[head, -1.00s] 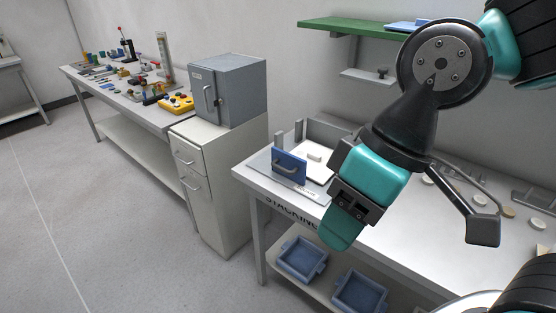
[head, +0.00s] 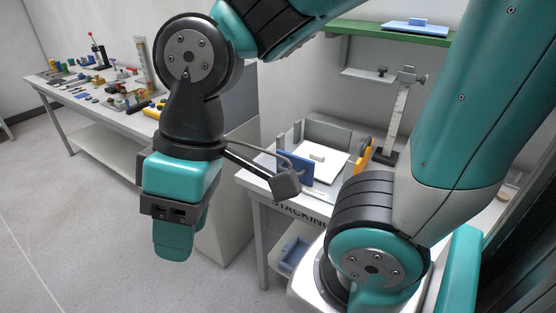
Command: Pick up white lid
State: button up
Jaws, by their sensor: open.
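The white lid (head: 322,168) is a flat white plate with a small white block handle on top. It lies in the grey fixture on the table lettered "STACKING", behind a blue upright panel (head: 294,167) with a handle. The panel hides part of its left front. My gripper (head: 174,238) hangs to the left of the lid in the picture, pointing down, well apart from it and in front of the grey cabinet. It is open and holds nothing that I can see. Its fingertips overlap in this view, so the gap is not clear.
The fixture has grey walls (head: 330,132) at the back. A yellow-orange part (head: 364,154) and an upright scale (head: 398,115) stand to its right. A blue lid (head: 415,26) lies on the green shelf (head: 385,34) above. Blue trays sit under the table. Floor at left is clear.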

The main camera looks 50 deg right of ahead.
aim_at(329, 162)
jog(key=z, duration=0.2)
jog(key=i, duration=0.95)
jog(key=z, duration=0.55)
